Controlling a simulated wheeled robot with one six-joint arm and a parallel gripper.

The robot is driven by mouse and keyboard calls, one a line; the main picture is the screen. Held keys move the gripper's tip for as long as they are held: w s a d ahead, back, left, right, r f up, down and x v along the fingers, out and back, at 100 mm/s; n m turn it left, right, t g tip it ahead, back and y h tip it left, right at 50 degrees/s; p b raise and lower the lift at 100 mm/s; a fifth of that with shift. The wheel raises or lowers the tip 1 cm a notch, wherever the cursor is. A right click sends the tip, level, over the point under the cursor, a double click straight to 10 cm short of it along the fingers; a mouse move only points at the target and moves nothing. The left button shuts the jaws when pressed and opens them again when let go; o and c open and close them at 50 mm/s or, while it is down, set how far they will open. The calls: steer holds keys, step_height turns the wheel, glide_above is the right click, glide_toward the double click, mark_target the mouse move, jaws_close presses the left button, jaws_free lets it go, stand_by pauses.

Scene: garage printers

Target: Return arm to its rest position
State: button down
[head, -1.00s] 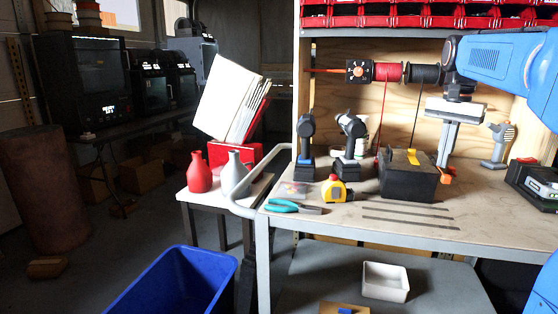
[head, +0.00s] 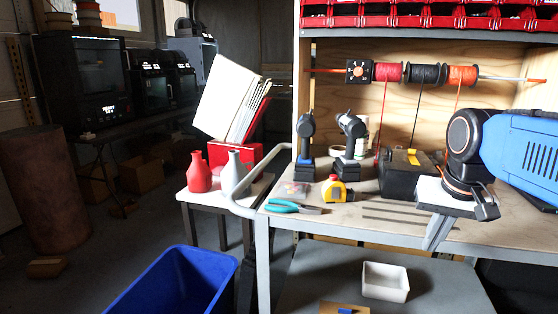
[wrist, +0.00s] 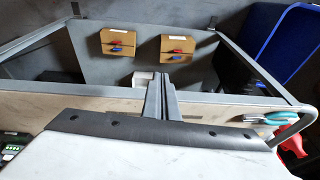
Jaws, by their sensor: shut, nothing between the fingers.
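My gripper (head: 436,236) points down at the front edge of the workbench (head: 340,230), on the right side of the head view. Its grey fingers are together with nothing between them. In the wrist view the fingers of my gripper (wrist: 164,80) stick out past a pale plate, over the bench's lower shelf (wrist: 130,65). My blue arm comes in from the right of the head view. It hides part of the bench top's right side.
A black box (head: 400,178), two drills, a yellow tape measure (head: 336,190) and pliers (head: 290,206) lie on the bench. Wire spools (head: 425,74) hang behind. A white bin (head: 385,281) is on the lower shelf. A blue bin (head: 175,285) stands on the floor.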

steer(key=s+a+f+n+t, duration=0.1)
steer(key=s+a+f+n, duration=0.2)
steer(key=s+f, duration=0.7)
step_height(320, 180, down, 2)
steer(key=shift+s+a+f+n+t, duration=0.2)
steer(key=shift+n+t, duration=0.1)
steer(key=shift+t, duration=0.1)
